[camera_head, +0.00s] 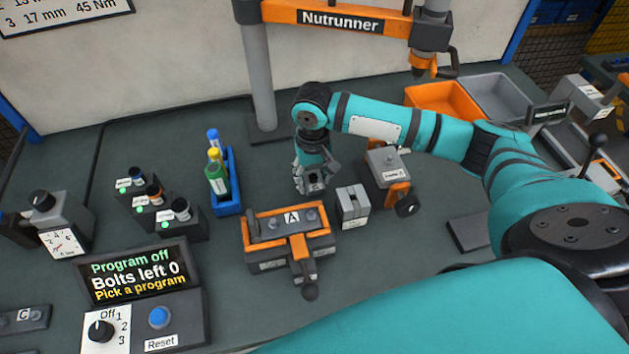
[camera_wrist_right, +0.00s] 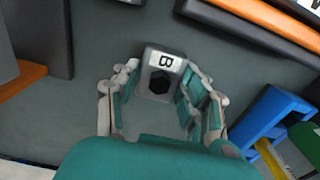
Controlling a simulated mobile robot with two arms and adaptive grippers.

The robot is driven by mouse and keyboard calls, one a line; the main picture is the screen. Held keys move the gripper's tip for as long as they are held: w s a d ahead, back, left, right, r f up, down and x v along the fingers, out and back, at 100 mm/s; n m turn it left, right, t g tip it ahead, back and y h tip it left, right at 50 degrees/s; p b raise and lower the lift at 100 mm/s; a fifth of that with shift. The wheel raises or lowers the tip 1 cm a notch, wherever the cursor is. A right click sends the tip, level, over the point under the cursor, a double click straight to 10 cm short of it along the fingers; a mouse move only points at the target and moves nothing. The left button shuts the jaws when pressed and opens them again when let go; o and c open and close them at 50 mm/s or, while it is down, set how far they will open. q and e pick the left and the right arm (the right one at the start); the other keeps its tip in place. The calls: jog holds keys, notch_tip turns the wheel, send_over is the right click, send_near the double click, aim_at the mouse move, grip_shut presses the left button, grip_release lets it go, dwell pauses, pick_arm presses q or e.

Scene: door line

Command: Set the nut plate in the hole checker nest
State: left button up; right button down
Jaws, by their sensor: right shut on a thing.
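My right gripper (camera_head: 312,182) points down over the bench, behind the clamp fixture. In the right wrist view its fingers (camera_wrist_right: 158,100) are shut on a small grey piece (camera_wrist_right: 162,72) with a white B label and a black hexagon; I take it for the nut plate. In the head view the fingers mostly hide this piece. I cannot tell for sure which station is the hole checker; the grey device with orange parts and a black knob (camera_head: 384,166), right of the gripper, may be it. My left gripper is not in view.
The orange clamp fixture marked A (camera_head: 291,238) stands in front of the gripper, with a small grey block (camera_head: 352,205) on its right. The Nutrunner arm (camera_head: 330,19) hangs behind. Clear bench lies between rack and gripper.

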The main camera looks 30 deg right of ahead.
aim_at(313, 185)
notch_tip(313, 185, down, 2)
jog(key=shift+f, duration=0.35)
jog(key=c, duration=1.2)
grip_release()
jog(key=shift+f, duration=0.15)
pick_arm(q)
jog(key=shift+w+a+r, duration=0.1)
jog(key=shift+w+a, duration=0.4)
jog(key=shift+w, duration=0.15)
pick_arm(e)
jog(key=o, duration=0.5)
